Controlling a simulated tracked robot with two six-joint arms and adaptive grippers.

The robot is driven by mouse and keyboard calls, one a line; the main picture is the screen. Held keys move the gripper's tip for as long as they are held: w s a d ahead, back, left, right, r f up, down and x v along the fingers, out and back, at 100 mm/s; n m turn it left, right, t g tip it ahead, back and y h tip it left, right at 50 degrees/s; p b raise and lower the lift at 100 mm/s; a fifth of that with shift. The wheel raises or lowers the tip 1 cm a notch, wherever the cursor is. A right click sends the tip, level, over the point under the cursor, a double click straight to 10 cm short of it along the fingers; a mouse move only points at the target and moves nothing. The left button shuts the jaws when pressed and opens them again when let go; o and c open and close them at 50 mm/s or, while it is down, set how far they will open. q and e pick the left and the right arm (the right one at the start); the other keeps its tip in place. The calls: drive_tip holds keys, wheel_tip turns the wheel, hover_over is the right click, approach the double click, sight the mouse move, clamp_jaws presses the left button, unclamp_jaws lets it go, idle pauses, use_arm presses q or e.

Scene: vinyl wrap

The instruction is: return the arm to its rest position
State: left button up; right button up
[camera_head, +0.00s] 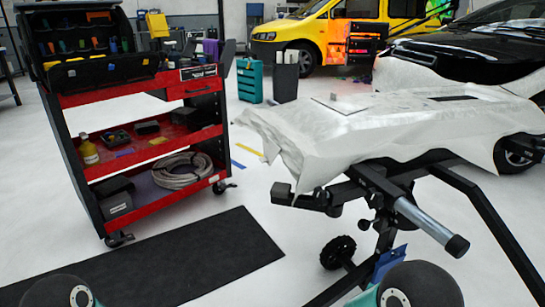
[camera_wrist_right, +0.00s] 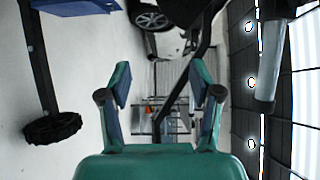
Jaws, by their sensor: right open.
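My right gripper (camera_wrist_right: 161,82) is open and empty in the right wrist view, its two teal fingers with blue pads spread apart. In the head view, a round dark joint of my right arm (camera_head: 420,286) shows at the bottom right, in front of the stand. A bit of blue and teal beside it may be part of the right gripper. A round dark joint of my left arm (camera_head: 62,293) shows at the bottom left. The left gripper is out of view.
A black wheeled stand (camera_head: 385,190) under a white sheet (camera_head: 370,125) is close to my right arm. A red tool cart (camera_head: 150,190) stands at left behind a black mat (camera_head: 190,260). A yellow van (camera_head: 315,30) and a black car (camera_head: 480,55) are behind.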

drive_tip(key=d+f+n+g+y+p, duration=0.2)
drive_tip(key=d+f+g+y+p, duration=0.1)
drive_tip(key=d+f, duration=0.55)
drive_tip(key=s+a+f+n+g+y, duration=0.3)
drive_tip(key=s+a+f+n+y, duration=0.3)
drive_tip(key=f, duration=0.3)
drive_tip(key=s+a+f+n+g+y, duration=0.2)
drive_tip(key=s+a+n+g+y, duration=0.15)
drive_tip(key=s+a+n, duration=0.35)
drive_tip(key=s+a+f+n+g+y, duration=0.35)
drive_tip(key=s+n, duration=0.25)
drive_tip(key=n, duration=0.3)
use_arm(q)
wheel_tip(320, 180, up, 42)
drive_tip(key=p, duration=3.8)
drive_tip(key=shift+w+p, duration=0.2)
drive_tip(key=shift+p, duration=0.15)
use_arm(e)
wheel_tip(320, 180, up, 39)
drive_tip(key=shift+a+h, duration=0.3)
drive_tip(key=shift+a, duration=0.1)
use_arm(q)
drive_tip(key=shift+f, duration=0.1)
use_arm(e)
drive_tip(key=shift+w+f, duration=0.1)
drive_tip(key=shift+f, duration=0.05)
use_arm(q)
drive_tip(key=shift+c, duration=0.3)
use_arm(e)
drive_tip(key=shift+c, duration=0.3)
